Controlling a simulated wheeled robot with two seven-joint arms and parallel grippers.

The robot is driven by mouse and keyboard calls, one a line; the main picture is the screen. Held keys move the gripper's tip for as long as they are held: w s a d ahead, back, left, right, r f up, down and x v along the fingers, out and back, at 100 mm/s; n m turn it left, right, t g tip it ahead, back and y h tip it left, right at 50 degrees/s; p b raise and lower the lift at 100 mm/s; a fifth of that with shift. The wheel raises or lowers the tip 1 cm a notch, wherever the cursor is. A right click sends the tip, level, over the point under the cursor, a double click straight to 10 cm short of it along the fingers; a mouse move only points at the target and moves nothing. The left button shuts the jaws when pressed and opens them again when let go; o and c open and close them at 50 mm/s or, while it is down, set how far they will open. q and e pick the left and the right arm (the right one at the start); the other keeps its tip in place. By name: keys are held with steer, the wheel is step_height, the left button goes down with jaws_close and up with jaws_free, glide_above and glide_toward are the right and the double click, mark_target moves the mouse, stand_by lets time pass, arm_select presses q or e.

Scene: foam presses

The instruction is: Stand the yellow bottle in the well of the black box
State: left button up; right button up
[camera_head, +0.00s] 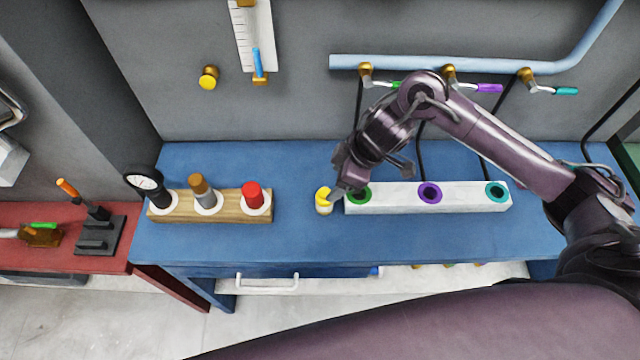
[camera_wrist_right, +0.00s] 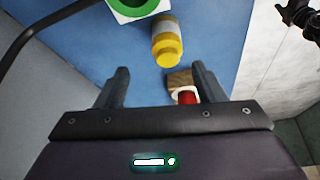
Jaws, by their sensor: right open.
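The yellow bottle (camera_head: 324,208) stands on the blue bench, between the wooden block and the left end of the white block. It has a yellow top and a pale band; it also shows in the right wrist view (camera_wrist_right: 167,48). My right gripper (camera_head: 338,193) is beside the bottle's top in the head view. In the right wrist view its fingers (camera_wrist_right: 160,82) are apart with the bottle beyond them, not visibly held. A black stepped fixture (camera_head: 98,238) sits on the red bench at left; I cannot tell whether it has a well. My left gripper is not identifiable.
The wooden block (camera_head: 232,204) holds a gauge, a brown-topped piece and a red-topped piece. The white block (camera_head: 395,198) has green, purple and teal rings. Taps and a pipe (camera_head: 450,63) are on the wall. The bench front (camera_head: 290,240) is clear.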

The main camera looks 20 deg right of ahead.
mark_target(327, 193)
steer(key=shift+s+a+f+p, duration=0.15)
steer(key=shift+a+f+p, duration=0.1)
steer(key=shift+f, duration=0.35)
steer(key=shift+s+a+f+p, duration=0.15)
steer(key=shift+a+f, duration=0.1)
steer(key=shift+f, duration=0.35)
steer(key=x, duration=0.4)
steer(key=shift+w+a+r+p, duration=0.1)
steer(key=shift+p, duration=0.25)
steer(key=shift+f, duration=0.25)
steer(key=shift+a+f, duration=0.1)
steer(key=c, duration=1.1)
arm_select(q)
steer(key=shift+s+r, duration=0.7)
steer(key=shift+s, duration=0.1)
